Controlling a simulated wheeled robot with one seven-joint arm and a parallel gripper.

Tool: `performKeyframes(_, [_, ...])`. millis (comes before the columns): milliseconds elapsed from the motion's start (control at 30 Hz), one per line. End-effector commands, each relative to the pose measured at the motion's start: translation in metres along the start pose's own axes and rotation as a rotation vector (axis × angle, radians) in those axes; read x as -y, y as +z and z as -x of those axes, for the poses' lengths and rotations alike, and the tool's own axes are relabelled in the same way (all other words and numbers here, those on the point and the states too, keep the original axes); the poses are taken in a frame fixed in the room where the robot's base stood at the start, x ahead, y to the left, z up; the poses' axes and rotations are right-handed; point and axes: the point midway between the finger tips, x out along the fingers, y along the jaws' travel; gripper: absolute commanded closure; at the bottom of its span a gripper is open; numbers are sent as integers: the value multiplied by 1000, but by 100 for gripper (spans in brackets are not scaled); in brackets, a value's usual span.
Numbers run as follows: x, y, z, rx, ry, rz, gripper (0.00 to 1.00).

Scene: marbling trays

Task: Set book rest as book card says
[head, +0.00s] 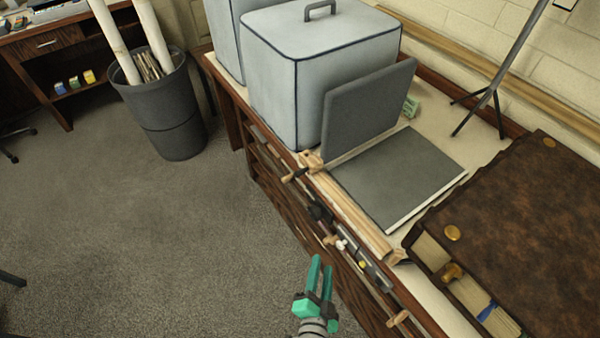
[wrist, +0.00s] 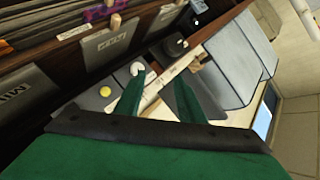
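What looks like the book rest is a dark grey upright panel (head: 368,108) behind a flat grey board (head: 398,178) with a pale edge, on the bench. A small wooden handle (head: 294,175) sticks out at the front near the panel's foot. I cannot pick out a book card with readable text; a small green item (head: 410,107) stands behind the panel, partly hidden. My gripper (head: 322,263) has green fingers, apart and empty, in front of the bench and short of the board. In the wrist view the open fingers (wrist: 159,78) point toward the bench front.
Large pale boxes (head: 320,65) stand behind the panel. A white knob (wrist: 137,68) and a yellow knob (wrist: 105,91) show on the bench front. A dark bin (head: 160,110) stands at left; the carpet between is clear.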

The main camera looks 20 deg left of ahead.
Motion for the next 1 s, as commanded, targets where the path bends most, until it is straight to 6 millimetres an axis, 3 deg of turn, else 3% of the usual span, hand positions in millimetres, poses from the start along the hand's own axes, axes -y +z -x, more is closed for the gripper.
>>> performKeyframes(33, [11, -2, -22, 14, -28, -57, 64])
performKeyframes(200, [46, -4, -81, 99, -102, -255, 64])
performKeyframes(400, [95, -12, -134, 211, -177, -440, 64])
performKeyframes(600, [127, -19, -160, 284, -217, -536, 64])
performKeyframes(833, [138, -18, -174, 306, -225, -560, 64])
performKeyframes(1000, [145, -13, -199, 304, -226, -558, 64])
